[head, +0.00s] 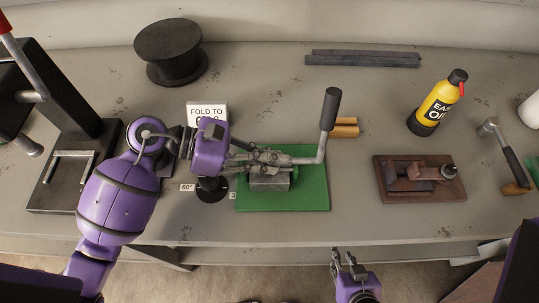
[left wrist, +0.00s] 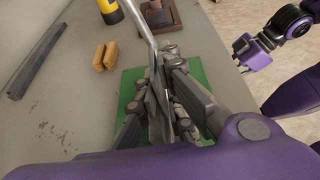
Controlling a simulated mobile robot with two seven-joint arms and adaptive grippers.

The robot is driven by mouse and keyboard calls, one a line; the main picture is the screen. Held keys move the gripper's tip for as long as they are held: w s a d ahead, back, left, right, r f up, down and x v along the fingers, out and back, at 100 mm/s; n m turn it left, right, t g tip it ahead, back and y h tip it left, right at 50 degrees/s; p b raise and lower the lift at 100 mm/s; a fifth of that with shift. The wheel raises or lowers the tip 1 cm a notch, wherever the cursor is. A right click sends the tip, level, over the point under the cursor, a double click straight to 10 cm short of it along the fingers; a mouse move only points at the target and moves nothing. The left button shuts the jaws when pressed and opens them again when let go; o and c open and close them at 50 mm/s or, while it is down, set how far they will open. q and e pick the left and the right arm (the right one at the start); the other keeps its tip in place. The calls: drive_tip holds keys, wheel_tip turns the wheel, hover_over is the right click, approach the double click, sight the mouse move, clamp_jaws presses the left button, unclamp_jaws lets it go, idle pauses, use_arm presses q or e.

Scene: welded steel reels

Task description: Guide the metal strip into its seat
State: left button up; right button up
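A bending tool with a grey metal block (head: 268,181) stands on a green base plate (head: 312,190), also seen in the left wrist view (left wrist: 127,90). Its lever ends in an upright dark grip (head: 330,108). My left gripper (head: 282,158) reaches in from the left, low over the block. In the left wrist view its fingers (left wrist: 160,92) straddle grey metal parts. A thin pale edge between them may be the metal strip, but I cannot make out its outline or whether it is gripped. My right gripper (head: 346,258) is open and empty in front of the bench.
A sign (head: 207,112) reads "FOLD TO", its lower line partly hidden. A dark reel (head: 170,50), grey bars (head: 362,59), brass blocks (head: 344,128), an oil bottle (head: 437,103), a brown fixture (head: 420,180) and a hammer (head: 511,160) surround the tool. A black press (head: 75,120) stands left.

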use_arm(q)
drive_tip(key=shift+a+f, duration=0.15)
drive_tip(key=shift+f, duration=0.25)
drive_tip(key=shift+a, duration=0.15)
drive_tip(key=shift+a+r, duration=0.25)
drive_tip(key=shift+a, duration=0.25)
drive_tip(key=shift+a+r, duration=0.55)
drive_tip(key=shift+a, duration=0.15)
drive_tip(key=shift+a+r, duration=0.1)
drive_tip(key=o, duration=0.6)
drive_tip(key=shift+c, duration=0.2)
drive_tip(key=o, duration=0.4)
